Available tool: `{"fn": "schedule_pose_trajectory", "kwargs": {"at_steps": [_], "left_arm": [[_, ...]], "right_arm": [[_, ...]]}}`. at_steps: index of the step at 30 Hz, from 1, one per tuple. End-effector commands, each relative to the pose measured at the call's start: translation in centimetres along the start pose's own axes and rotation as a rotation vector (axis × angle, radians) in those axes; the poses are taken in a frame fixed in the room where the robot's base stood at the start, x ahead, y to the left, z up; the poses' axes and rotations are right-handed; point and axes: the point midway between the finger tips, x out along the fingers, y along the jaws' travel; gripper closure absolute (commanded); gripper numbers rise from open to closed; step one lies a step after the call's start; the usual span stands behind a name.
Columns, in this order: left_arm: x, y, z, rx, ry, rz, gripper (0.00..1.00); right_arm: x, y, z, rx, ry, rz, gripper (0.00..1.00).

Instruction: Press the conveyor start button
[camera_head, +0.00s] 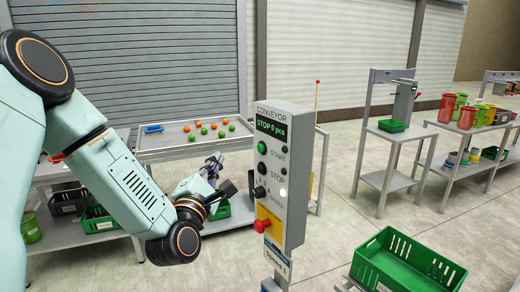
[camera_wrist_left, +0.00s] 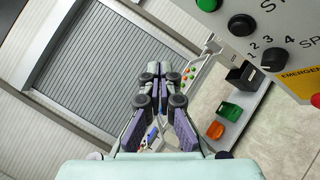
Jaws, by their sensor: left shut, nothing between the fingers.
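The conveyor control box (camera_head: 280,180) stands upright on a post in the middle of the head view. Its display reads "STOP 0 pcs". The green start button (camera_head: 262,148) is at the upper left of its face, above a black stop button (camera_head: 261,168). In the left wrist view the green button (camera_wrist_left: 242,25) shows at the upper right. My left gripper (camera_head: 216,160) is shut and empty, to the left of the box and apart from it. In the left wrist view its fingers (camera_wrist_left: 158,72) point away from me, left of the button. My right gripper is not in view.
Below on the box are a black speed knob (camera_head: 259,192) and a red emergency button (camera_head: 261,226) on yellow. A green crate (camera_head: 408,262) is at lower right.

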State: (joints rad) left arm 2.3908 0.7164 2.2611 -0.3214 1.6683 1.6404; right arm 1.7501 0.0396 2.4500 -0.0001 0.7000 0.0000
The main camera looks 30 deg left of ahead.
Motion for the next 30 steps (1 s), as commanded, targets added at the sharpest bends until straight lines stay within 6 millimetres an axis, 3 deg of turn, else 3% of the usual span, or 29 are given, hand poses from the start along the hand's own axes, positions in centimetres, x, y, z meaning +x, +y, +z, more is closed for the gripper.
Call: {"fn": "schedule_pose_trajectory", "kwargs": {"at_steps": [30], "left_arm": [[5.9, -4.7, 4.5, 0.003, 0.000, 0.000, 1.00]], "right_arm": [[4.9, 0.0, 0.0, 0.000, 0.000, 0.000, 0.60]]}}
